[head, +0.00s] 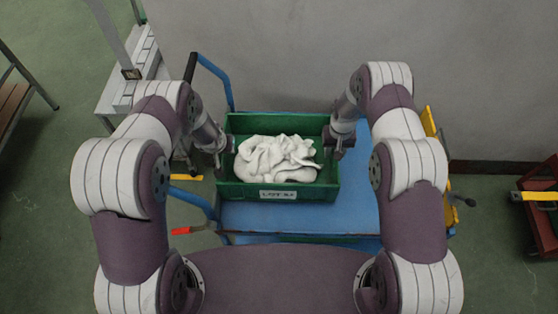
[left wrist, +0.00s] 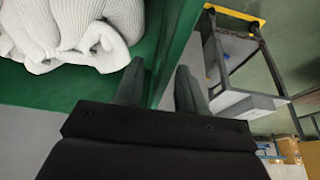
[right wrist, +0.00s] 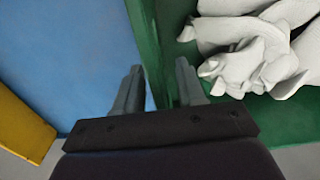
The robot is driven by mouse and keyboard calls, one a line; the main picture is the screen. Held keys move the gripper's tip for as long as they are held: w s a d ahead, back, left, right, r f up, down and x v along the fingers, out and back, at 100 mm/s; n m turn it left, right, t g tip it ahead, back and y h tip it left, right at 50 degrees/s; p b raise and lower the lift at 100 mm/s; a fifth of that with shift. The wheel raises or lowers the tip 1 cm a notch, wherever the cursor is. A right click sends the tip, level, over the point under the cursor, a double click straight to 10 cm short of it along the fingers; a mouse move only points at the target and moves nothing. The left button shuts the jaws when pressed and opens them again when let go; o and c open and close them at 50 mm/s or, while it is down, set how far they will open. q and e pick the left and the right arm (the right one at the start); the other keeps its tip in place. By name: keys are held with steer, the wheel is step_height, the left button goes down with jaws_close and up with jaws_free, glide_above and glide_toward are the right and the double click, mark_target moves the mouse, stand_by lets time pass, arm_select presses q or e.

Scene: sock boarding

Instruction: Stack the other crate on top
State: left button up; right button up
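A green crate (head: 235,192) with a white label on its front wall holds a heap of white socks (head: 275,158). It stands over the blue cart top (head: 300,217); I cannot tell if another crate is under it. My left gripper (head: 222,152) is at the crate's left wall, and my right gripper (head: 333,150) is at its right wall. In the left wrist view the open fingers (left wrist: 160,80) straddle the green wall with gaps. In the right wrist view the open fingers (right wrist: 158,85) also straddle a wall. No second crate is clearly visible.
The cart has a blue handle frame (head: 215,75) on its left. A grey bench with white boxes (head: 140,65) stands at back left. A yellow-framed item (head: 430,125) is right of the cart, and a dark red stand (head: 540,200) is at far right. A grey wall is behind.

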arm_select(q)
steer(key=shift+w+f, duration=0.1)
steer(key=shift+f, duration=0.05)
arm_select(e)
steer(key=shift+f, duration=0.15)
arm_select(q)
steer(key=shift+c, duration=0.3)
arm_select(e)
steer(key=shift+c, duration=0.3)
arm_select(q)
jaws_close()
arm_select(e)
jaws_close()
stand_by(0.4)
